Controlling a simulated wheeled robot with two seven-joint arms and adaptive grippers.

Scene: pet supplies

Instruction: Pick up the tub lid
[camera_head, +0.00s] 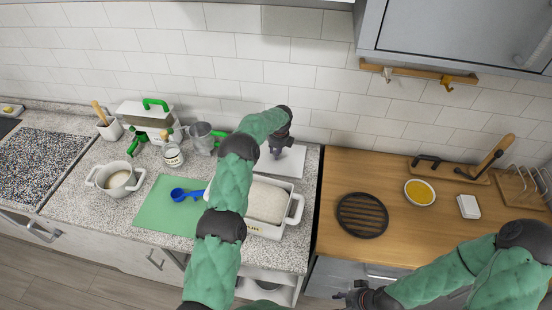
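A flat white lid (295,163) lies on the speckled counter near the wall, behind the white tub. The tub (297,212) has handles, a label on its front and pale, grainy contents, and its top is open. My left gripper (277,152) points down at the left part of the lid. Its fingertips are small and dark, so I cannot tell whether they touch or grip it. My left arm hides part of the tub. My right gripper (350,297) is at the bottom edge, away from the lid, its fingers unclear.
A green mat (155,208) with a blue scoop (180,194) lies left of the tub. A white pot (95,181), a jar (173,158) and a metal jug (201,137) stand further left. The wooden counter at right holds a round dark trivet (362,216) and a yellow-filled bowl (420,192).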

